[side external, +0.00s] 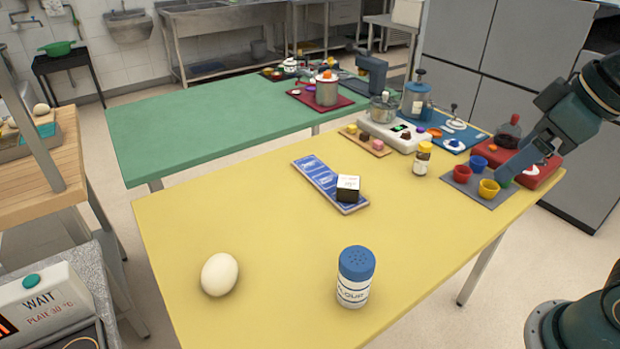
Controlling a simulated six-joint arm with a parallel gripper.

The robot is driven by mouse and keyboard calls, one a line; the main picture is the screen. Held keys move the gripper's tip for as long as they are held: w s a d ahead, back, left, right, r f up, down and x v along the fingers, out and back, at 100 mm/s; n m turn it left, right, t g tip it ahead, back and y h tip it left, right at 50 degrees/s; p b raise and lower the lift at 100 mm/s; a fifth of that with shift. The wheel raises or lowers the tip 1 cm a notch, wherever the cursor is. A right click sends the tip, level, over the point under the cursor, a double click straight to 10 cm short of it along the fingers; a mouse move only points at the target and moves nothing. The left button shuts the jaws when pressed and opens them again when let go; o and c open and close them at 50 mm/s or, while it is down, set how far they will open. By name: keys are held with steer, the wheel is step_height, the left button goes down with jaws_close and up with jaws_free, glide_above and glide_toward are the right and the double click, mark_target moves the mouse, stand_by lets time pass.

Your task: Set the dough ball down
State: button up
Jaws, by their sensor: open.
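A smooth, cream-white, egg-shaped dough ball (220,274) rests on the yellow table (270,235) near its front left. Nothing touches it. My gripper (508,168) is at the far right end of the table, low over the small cups and the red tray, far from the dough ball. It is open, and I see no dough in it. The fingertips are small and partly lost against the things behind them.
A blue-lidded shaker (355,277) stands right of the dough ball. A black-and-white cube (348,188) sits on a blue strip (318,174). Coloured cups (488,188) and a red tray (540,172) crowd the right end. A machine (45,304) reading "WAIT" stands at left.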

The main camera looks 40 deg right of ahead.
steer(key=s+f+m, duration=0.1)
steer(key=s+d+f, duration=0.1)
steer(key=s, duration=0.1)
steer(key=shift+m, duration=0.4)
